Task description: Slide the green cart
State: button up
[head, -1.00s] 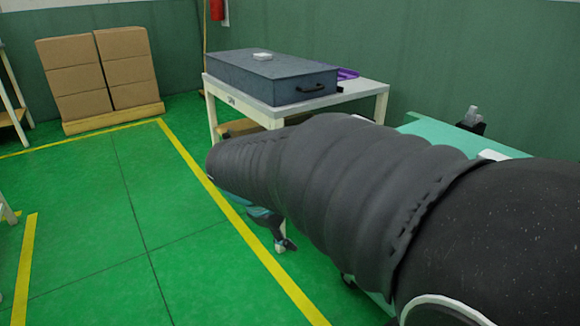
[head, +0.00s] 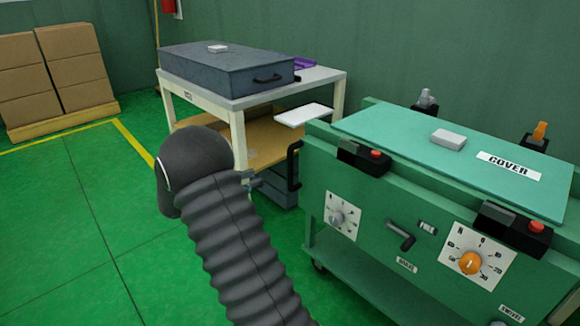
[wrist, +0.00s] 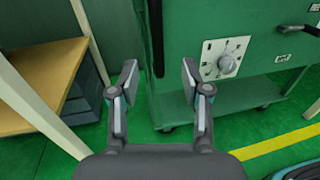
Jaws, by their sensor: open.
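The green cart (head: 350,212) stands at the right in the head view, with a flat lid labelled COVER (head: 400,133), two dials and a short front lever. A black upright handle (head: 293,168) is on its left end. In the wrist view the cart (wrist: 185,100) fills the upper right, and the handle (wrist: 156,35) appears between my fingertips, farther off. My gripper (wrist: 158,68) is open, with nothing between its fingers. In the head view my arm hides most of the gripper. I cannot tell whether the fingers touch the handle.
A white table (head: 238,104) with a dark case (head: 225,75) stands left of the cart, close to my arm. Its wooden lower shelf (wrist: 42,82) is at the left in the wrist view. Stacked cartons (head: 75,65) stand at the far left. The green floor (head: 70,240) is clear at left.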

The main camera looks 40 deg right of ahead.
send_over(290, 186)
jog(key=shift+w+d+f+p, duration=0.15)
jog(key=shift+w+d+p, duration=0.2)
jog(key=shift+d+p, duration=0.05)
dwell(0.4)
grip_shut()
